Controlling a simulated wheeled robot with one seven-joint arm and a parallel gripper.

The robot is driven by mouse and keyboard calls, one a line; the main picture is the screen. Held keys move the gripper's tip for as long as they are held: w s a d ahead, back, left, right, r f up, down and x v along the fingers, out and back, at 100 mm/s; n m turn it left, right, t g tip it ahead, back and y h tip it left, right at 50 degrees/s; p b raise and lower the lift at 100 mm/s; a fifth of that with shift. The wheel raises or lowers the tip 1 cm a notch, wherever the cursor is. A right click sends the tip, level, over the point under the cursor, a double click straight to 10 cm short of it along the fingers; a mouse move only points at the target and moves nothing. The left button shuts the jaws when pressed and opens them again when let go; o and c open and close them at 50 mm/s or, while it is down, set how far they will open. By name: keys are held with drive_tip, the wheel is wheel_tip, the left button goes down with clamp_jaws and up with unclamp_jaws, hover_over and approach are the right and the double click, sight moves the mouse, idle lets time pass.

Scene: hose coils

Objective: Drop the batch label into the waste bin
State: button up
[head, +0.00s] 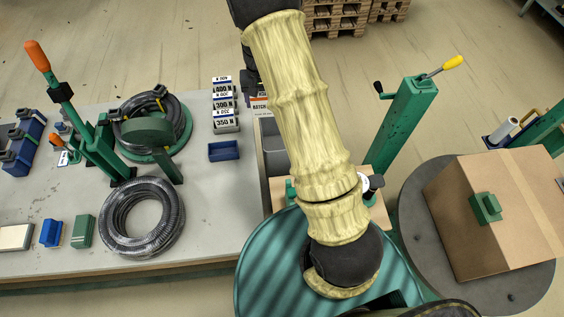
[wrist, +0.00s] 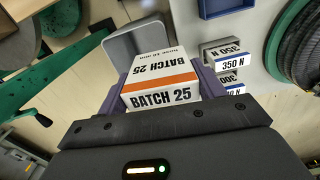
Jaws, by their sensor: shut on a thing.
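My gripper (wrist: 163,88) is shut on the batch label (wrist: 160,93), a white block with an orange stripe and the print "BATCH 25". In the head view the label (head: 260,103) shows partly beside my arm, near the right end of the grey table, just beyond a grey open container (head: 265,168). The grey container also shows in the wrist view (wrist: 118,45), behind the label. It may be the waste bin; no marking on it can be read. My arm covers its right part in the head view.
White label blocks (head: 226,122) marked "350 N" and similar stand left of the held label. A blue tray (head: 223,151), hose coils (head: 142,218) and a green lever press (head: 92,142) are on the table. A green post (head: 402,125) and a carton (head: 497,215) are right.

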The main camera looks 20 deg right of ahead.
drive_tip(key=w+d+f+b, duration=0.3)
drive_tip(key=w+d+f, duration=0.5)
drive_tip(key=d, duration=0.4)
drive_tip(key=shift+w+d+f+n+b, duration=0.2)
drive_tip(key=shift+f+n+b, duration=0.2)
drive_tip(key=shift+f, duration=0.35)
wheel_tip(320, 180, down, 6)
drive_tip(key=b, duration=0.3)
drive_tip(key=o, duration=1.1)
